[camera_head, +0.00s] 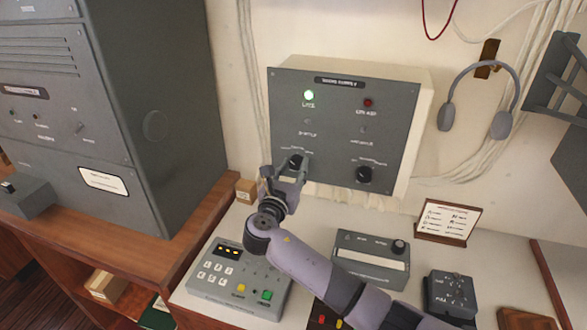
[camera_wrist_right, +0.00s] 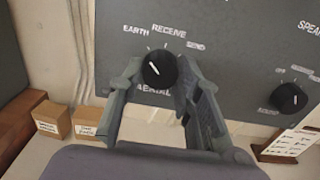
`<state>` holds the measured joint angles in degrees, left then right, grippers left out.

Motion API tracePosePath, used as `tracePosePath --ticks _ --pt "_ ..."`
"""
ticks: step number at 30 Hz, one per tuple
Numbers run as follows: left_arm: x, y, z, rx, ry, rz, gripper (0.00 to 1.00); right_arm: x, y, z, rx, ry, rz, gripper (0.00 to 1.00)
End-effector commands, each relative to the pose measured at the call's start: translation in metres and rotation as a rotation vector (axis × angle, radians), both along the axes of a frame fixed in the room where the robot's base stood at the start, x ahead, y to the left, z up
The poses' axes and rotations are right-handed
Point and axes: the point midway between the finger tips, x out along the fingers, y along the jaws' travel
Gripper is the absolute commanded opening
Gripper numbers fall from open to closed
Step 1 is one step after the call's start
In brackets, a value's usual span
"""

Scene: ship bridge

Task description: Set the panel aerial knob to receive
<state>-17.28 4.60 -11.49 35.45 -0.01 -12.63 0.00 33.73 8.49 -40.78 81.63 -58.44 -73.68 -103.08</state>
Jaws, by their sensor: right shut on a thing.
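The aerial knob (camera_wrist_right: 159,70) is a round black knob with a white pointer line on the grey wall panel (camera_head: 330,115). In the right wrist view the labels EARTH, RECEIVE and SEND arc above it, and AERIAL is below. The white line tilts up and left, toward the EARTH side. My right gripper (camera_wrist_right: 154,84) has one finger on each side of the knob and is shut on it. In the head view the right gripper (camera_head: 291,167) partly covers the knob at the panel's lower left. My left gripper is not in view.
A second black knob (camera_head: 364,174) sits at the panel's lower right. A green lamp (camera_head: 308,95) glows and a red lamp (camera_head: 368,103) is dark. A keypad unit (camera_head: 238,278) and a grey box (camera_head: 371,262) stand on the desk below. A headset (camera_head: 480,95) hangs at right.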

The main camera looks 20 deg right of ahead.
Motion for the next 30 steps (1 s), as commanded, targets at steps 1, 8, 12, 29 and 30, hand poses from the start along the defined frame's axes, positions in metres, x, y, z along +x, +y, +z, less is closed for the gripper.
tracePosePath --ticks 1,8,12,29,30 --pt "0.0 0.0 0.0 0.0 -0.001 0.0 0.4 0.0 0.0 0.0 0.0 0.0 0.0 0.15" --pt "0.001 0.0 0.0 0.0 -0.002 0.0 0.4 0.0 0.0 0.0 0.001 -0.001 0.0 0.03" --pt "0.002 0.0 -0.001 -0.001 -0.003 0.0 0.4 0.0 0.0 -0.001 0.013 -0.008 0.0 0.03" --pt "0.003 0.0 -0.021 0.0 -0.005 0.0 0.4 0.0 0.0 -0.003 0.31 -0.209 0.0 0.03" --pt "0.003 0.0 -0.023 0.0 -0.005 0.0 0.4 0.0 0.0 -0.003 0.339 -0.229 -0.001 0.03"
